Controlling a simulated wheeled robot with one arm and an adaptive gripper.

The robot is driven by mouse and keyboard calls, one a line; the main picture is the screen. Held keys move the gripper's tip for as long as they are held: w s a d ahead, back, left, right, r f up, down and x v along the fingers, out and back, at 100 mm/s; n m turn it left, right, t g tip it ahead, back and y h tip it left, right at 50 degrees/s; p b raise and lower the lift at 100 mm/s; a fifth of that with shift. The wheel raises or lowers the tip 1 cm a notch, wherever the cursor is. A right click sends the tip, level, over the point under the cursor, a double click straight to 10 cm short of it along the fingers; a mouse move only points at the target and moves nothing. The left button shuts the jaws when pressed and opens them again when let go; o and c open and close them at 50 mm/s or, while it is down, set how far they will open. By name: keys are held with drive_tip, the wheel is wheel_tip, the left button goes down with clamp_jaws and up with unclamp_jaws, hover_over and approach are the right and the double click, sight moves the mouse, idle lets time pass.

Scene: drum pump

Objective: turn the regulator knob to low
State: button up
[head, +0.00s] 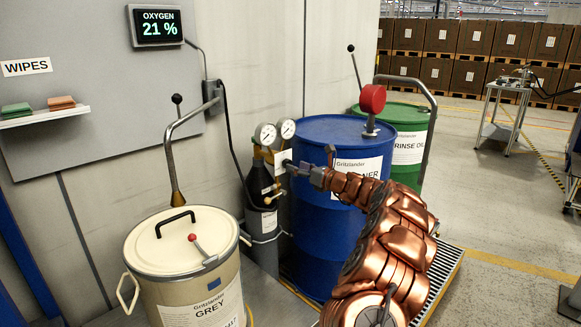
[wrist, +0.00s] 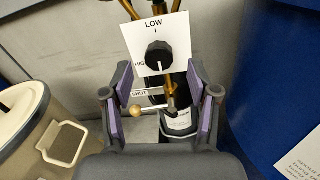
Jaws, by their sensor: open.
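The black regulator knob (wrist: 153,55) sits on a white plate (wrist: 135,38) in the wrist view. The plate reads LOW above the knob and HIGH, partly hidden, to its left. In the head view my gripper (head: 309,168) is just right of the regulator, which has two round gauges (head: 265,134) on a dark gas cylinder (head: 262,230). The knob is not clear there.
A small round-ended valve handle (wrist: 136,110) by a SHUT label lies low between the fingers. A blue drum (head: 315,245) stands close on the right, a beige drum (head: 190,285) on the left. The wall is behind; a display (head: 157,26) reads OXYGEN 21 %.

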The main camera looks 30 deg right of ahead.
drive_tip(key=shift+x, duration=1.8)
clamp_jaws()
